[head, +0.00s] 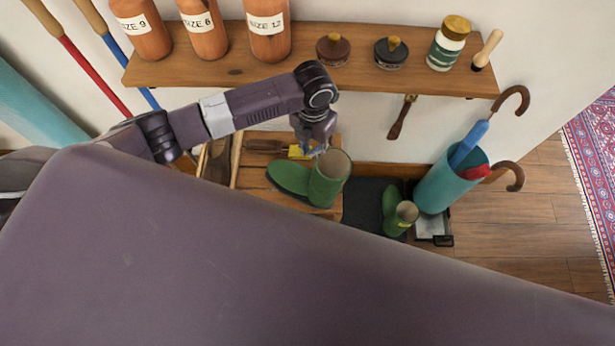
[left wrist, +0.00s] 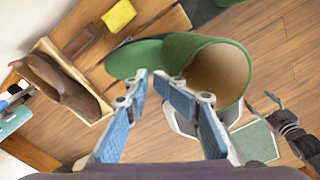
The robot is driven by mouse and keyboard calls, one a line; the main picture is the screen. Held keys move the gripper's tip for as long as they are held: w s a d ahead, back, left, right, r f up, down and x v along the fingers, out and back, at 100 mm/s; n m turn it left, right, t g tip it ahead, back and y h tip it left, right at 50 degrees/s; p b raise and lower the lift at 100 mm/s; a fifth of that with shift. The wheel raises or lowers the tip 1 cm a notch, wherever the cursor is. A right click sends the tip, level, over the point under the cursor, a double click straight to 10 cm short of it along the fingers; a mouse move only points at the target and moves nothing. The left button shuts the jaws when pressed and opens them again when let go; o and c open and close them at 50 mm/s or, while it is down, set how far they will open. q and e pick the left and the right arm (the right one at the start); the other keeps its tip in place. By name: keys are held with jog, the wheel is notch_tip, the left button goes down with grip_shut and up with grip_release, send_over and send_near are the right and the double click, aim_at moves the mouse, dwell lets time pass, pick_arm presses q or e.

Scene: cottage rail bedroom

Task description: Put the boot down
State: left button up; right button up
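The larger green boot (head: 288,177) rests with its toe to the left on the wooden bench in the head view, its tan-lined opening facing up. My left gripper (head: 318,149) is just above its shaft. In the left wrist view, the blue-padded fingers of my left gripper (left wrist: 151,78) are apart with a narrow gap, both outside the opening of the boot (left wrist: 180,50). Whether a fingertip touches the shaft is unclear. A dark gripper (left wrist: 267,105), seemingly my right one, shows at the right edge of the left wrist view; its opening is unclear.
A smaller green boot (head: 391,205) stands on a dark mat (head: 362,203). A teal umbrella stand (head: 440,187) is to its right. A wooden shelf (head: 230,70) with bottles and tins runs above. Brown shoes (left wrist: 62,85) sit left in the left wrist view.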

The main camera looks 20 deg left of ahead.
pick_arm(q)
jog(key=f, duration=0.2)
jog(key=s+f, duration=0.1)
jog(key=f, duration=0.4)
jog(key=shift+s+a+f+p, duration=0.1)
jog(key=shift+s+f+p, duration=0.15)
jog(key=shift+f+p, duration=0.1)
jog(key=shift+w+f, duration=0.1)
jog(key=shift+f, duration=0.1)
jog(key=shift+r, duration=0.1)
jog(key=shift+a, duration=0.1)
jog(key=shift+w+r, duration=0.1)
jog(key=shift+w, duration=0.05)
grip_shut()
jog(key=shift+a, duration=0.1)
